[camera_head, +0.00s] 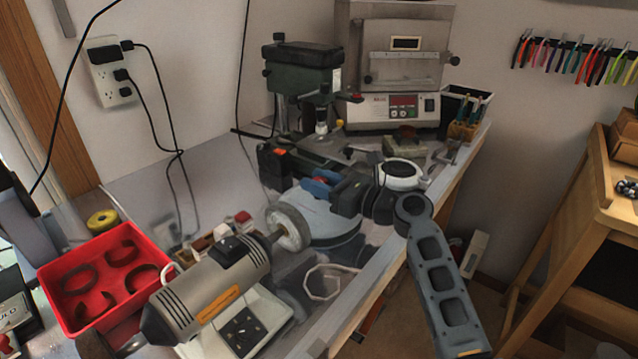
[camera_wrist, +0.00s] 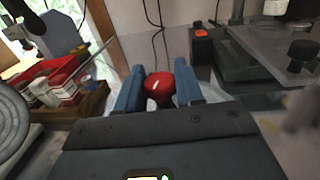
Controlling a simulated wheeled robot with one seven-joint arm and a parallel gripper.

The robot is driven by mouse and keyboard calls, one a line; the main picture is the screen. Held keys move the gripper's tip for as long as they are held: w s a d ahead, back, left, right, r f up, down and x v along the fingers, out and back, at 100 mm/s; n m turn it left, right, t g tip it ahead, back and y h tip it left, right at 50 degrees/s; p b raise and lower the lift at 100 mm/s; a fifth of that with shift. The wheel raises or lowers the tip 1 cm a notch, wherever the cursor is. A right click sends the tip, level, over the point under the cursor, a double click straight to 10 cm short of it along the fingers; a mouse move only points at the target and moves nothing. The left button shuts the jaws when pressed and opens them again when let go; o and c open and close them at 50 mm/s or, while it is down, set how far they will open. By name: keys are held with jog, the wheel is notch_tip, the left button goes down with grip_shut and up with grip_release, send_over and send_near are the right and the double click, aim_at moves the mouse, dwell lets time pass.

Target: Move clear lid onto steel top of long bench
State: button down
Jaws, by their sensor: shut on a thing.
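The clear lid (camera_head: 318,226) is a pale see-through disc with a red knob. My gripper (camera_head: 330,184) has blue fingers and is shut on this knob; in the wrist view the red knob (camera_wrist: 160,86) sits between the two fingers (camera_wrist: 159,92). The lid hangs under my gripper over the steel top of the long bench (camera_head: 150,193), just right of the grinder's wheel. I cannot tell whether it touches the top. My gripper body hides most of the lid in the wrist view.
A bench grinder (camera_head: 212,287) and a red tray (camera_head: 98,275) stand at the left. A green drill press (camera_head: 303,75) and a small furnace (camera_head: 395,65) stand at the back. A pale ring-like item (camera_head: 325,285) lies near the front edge. The bare back-left part of the top is free.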

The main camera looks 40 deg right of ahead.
jog(key=shift+f, duration=0.25)
jog(key=c, duration=0.7)
grip_release()
jog(key=shift+r, duration=0.25)
jog(key=b+v, duration=0.1)
jog(key=v, duration=1.1)
